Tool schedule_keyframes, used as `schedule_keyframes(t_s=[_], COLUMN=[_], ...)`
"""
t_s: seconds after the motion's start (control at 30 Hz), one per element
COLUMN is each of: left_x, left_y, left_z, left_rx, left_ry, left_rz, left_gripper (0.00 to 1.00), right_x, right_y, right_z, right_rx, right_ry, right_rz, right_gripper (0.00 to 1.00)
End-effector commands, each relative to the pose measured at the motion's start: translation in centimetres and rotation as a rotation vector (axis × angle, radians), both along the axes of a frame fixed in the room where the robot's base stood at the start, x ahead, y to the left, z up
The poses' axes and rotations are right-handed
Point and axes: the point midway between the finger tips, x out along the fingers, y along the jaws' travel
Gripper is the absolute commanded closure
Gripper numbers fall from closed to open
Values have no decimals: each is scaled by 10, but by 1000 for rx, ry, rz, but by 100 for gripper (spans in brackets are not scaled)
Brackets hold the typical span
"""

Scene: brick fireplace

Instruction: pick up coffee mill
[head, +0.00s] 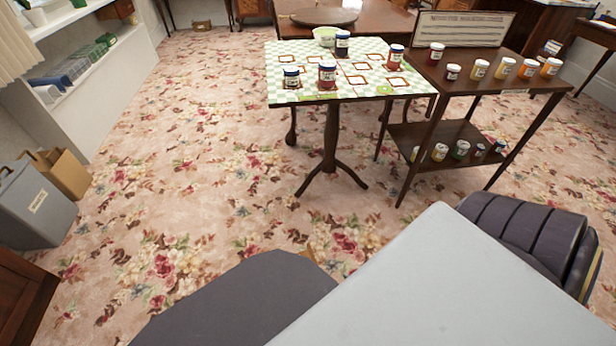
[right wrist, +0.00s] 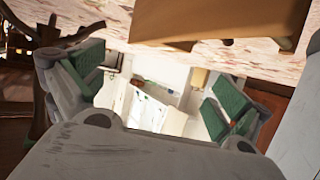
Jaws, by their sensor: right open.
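I cannot make out a coffee mill in either view. In the right wrist view my right gripper (right wrist: 155,90) is open, with its two green-padded fingers wide apart. Nothing is between the fingers; a pale, bright area of the room shows beyond them. In the head view large grey and dark parts of my own arm fill the bottom, and no fingertips show there. My left gripper is not in view.
A grey bin (head: 35,208) stands left. The floral carpet (head: 190,170) is mostly clear.

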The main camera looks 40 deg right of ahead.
Motion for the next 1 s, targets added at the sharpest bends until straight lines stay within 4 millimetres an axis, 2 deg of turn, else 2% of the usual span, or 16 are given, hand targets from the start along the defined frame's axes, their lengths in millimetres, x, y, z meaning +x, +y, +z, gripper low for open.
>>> schedule_keyframes(t_s=[0.17, 0.37, 0.8, 1.0], left_x=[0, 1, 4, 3], left_y=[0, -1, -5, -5], left_z=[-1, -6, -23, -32], left_rx=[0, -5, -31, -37], left_ry=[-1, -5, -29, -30], left_rz=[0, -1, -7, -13], left_gripper=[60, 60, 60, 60], right_x=[1, 13, 60, 75], right_y=[0, 1, 5, 7], right_z=[-1, -7, -26, -32], right_rx=[0, 0, 0, 0], right_ry=[0, -1, -1, -1], right_rz=[0, 0, 0, 0], right_gripper=[0, 0, 0, 0])
